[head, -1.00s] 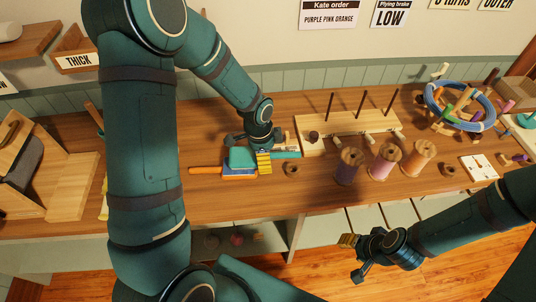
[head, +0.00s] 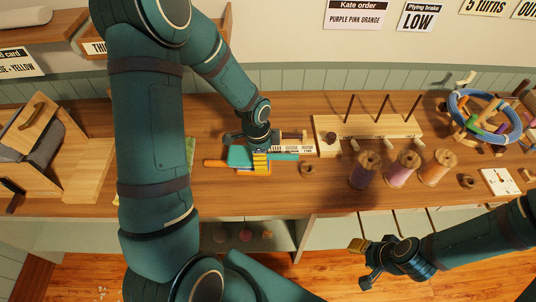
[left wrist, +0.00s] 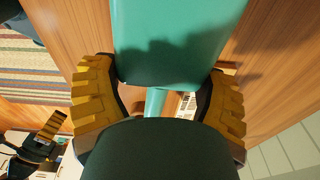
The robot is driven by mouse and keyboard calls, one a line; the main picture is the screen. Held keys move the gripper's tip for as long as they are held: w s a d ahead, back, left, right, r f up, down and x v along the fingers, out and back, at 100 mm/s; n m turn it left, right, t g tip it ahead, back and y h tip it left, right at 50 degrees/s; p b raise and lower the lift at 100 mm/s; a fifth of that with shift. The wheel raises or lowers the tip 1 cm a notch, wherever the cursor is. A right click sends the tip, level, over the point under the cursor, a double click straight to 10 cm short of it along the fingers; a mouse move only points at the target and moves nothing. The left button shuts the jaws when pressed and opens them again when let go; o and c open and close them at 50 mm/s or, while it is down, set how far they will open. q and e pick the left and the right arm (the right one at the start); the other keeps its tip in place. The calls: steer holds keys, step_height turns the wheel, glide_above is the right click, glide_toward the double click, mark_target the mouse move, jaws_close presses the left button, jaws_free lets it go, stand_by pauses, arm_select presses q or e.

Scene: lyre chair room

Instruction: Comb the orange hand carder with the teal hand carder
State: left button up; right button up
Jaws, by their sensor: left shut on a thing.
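The teal hand carder (head: 240,156) lies over the orange hand carder in the head view, its teal handle (head: 284,156) pointing right. The orange hand carder (head: 216,163) shows its handle pointing left and an orange edge below the teal one; most of its face is hidden. My left gripper (head: 260,161) is shut on the teal carder near its handle. In the left wrist view the carder's teal back (left wrist: 180,45) fills the top middle, with the gripper's yellow fingers (left wrist: 160,102) on either side. My right gripper (head: 361,262) is open and empty, low in front of the bench.
A wooden peg rack (head: 390,128) stands right of the carders. A wooden box-like device (head: 88,170) is at left. The bench front (head: 260,205) is bare.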

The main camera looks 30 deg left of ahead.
mark_target(284, 155)
arm_select(q)
steer(key=shift+s+a+f, duration=0.1)
steer(key=shift+s+a, duration=0.1)
steer(key=shift+a, duration=0.15)
steer(key=shift+f+b, duration=0.45)
steer(key=shift+f, duration=0.05)
stand_by(0.8)
steer(key=shift+d, duration=0.1)
steer(key=shift+w+d+b, duration=0.25)
steer(key=shift+w+d, duration=0.3)
steer(key=shift+d, duration=0.45)
steer(key=shift+w+d+b, duration=0.25)
steer(key=shift+w+d, duration=0.25)
steer(key=shift+d, duration=0.55)
steer(key=shift+w+d+b, duration=0.25)
steer(key=shift+w+d, duration=0.3)
steer(key=shift+d, duration=0.45)
steer(key=shift+r, duration=0.15)
steer(key=shift+r+p, duration=1.15)
steer(key=shift+r, duration=0.3)
steer(key=shift+f, duration=0.1)
steer(key=shift+s+a+f, duration=0.35)
steer(key=shift+s+a, duration=0.2)
steer(key=shift+a, duration=0.5)
steer(key=shift+s+a+f, duration=0.3)
steer(key=shift+s+a, duration=0.2)
steer(key=shift+a, duration=0.55)
steer(key=shift+s+a+f, duration=0.35)
steer(key=shift+s+a, duration=0.2)
steer(key=shift+a, duration=0.5)
